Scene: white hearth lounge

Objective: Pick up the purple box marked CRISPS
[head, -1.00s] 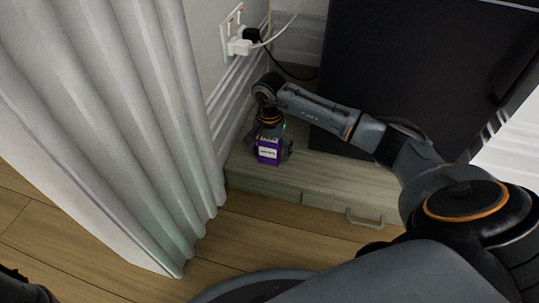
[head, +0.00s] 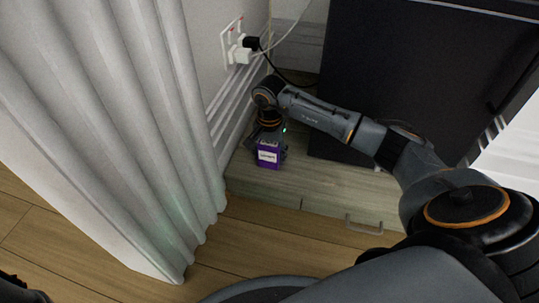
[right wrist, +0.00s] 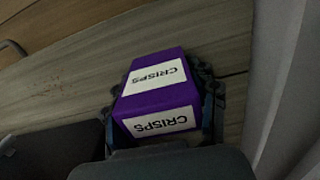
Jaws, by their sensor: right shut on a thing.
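The purple box (head: 268,164) with a white label stands near the left end of a low wooden cabinet top in the head view. In the right wrist view the box (right wrist: 154,101) shows CRISPS on white labels on two faces. My right gripper (head: 268,147) comes down over it from above and is shut on it, with a dark finger along each side in the right wrist view (right wrist: 161,100). I cannot tell whether the box touches the wood or is slightly raised. My left gripper is not clearly in view.
The low wooden cabinet (head: 335,189) has a drawer handle (head: 364,226). A large black unit (head: 400,75) stands behind my right arm. A pleated grey-white curtain (head: 120,130) hangs close on the left. A wall socket (head: 234,45) with plugs and cables is above.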

